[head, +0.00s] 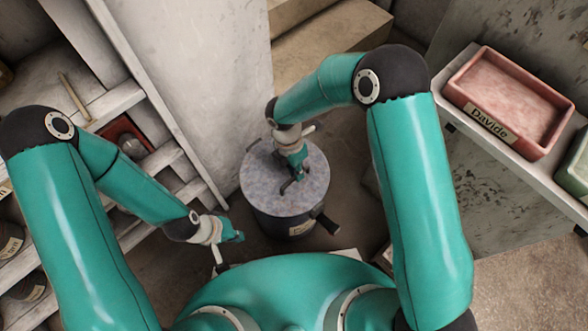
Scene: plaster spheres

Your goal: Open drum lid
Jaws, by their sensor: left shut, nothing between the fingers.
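The drum (284,222) is a dark, round container on the floor at the centre of the head view. Its mottled grey lid (262,180) lies flat on top and looks closed. A dark fitting (325,221) sticks out from the drum's front right side. My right gripper (290,182) is over the lid, pointing down near its middle. Its fingers are small and partly hidden, so I cannot tell whether they hold anything. My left gripper (230,245) is shut and empty, left of the drum and apart from it.
A pale shelf rack (180,150) stands on the left with several items in it. On the right, a ledge (470,130) bears a red tray (515,95) labelled "Davide" and a green container (577,170). A pale wall (225,70) and beige blocks (335,30) are behind the drum.

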